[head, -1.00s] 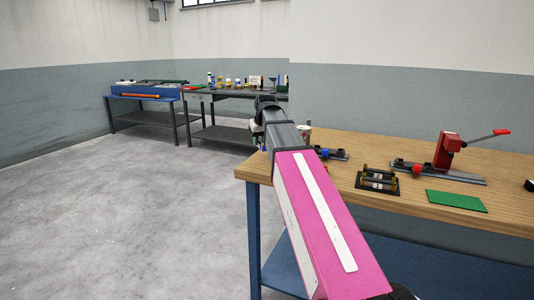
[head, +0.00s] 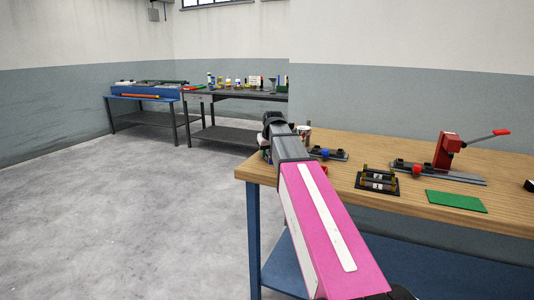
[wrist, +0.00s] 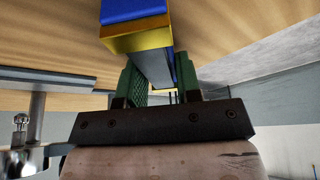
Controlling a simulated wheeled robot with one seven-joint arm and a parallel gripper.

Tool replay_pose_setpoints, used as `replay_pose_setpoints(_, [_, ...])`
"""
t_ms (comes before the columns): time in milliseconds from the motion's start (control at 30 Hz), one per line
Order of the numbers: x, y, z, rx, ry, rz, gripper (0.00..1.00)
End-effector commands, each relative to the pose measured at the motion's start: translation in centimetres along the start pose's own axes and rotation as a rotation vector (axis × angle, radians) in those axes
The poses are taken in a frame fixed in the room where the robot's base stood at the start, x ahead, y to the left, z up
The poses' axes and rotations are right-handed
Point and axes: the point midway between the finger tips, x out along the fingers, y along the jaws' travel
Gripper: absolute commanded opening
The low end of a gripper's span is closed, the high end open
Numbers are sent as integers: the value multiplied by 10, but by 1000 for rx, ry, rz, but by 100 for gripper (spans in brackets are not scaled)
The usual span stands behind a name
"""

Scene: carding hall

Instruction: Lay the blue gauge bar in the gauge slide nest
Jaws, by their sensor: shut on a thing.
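In the wrist view my gripper (wrist: 157,78) is shut, its two green-padded fingers on either side of the blue gauge bar (wrist: 135,10). The bar has a blue end, a yellow band and a grey middle section between the fingers. Its far end is out of frame. In the head view my wrist hides the gripper and bar near the bench's left end. A slide fixture with a blue knob (head: 326,153) and a longer rail with a red knob (head: 416,170) lie on the bench. I cannot tell which holds the gauge slide nest.
The wooden bench (head: 340,190) also bears a black plate with two raised bars (head: 378,181), a green mat (head: 456,200) and a red lever press (head: 447,150). A cup-like object (head: 304,133) stands close by my wrist. Open floor lies to the left.

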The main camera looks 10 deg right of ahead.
Motion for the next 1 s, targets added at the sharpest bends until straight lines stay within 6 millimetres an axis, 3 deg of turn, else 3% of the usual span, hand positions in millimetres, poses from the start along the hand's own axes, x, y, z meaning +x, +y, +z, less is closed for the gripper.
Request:
replay_pose_setpoints(167, [2, 0, 1, 0, 0, 0, 0])
replay_pose_setpoints(200, [2, 0, 1, 0, 0, 0, 41])
replay_pose_setpoints(267, [2, 0, 1, 0, 0, 0, 57])
replay_pose_setpoints(667, [-4, 0, 0, 0, 1, 0, 57])
replay_pose_setpoints(1000, [-54, 0, 0, 0, 2, 1, 57])
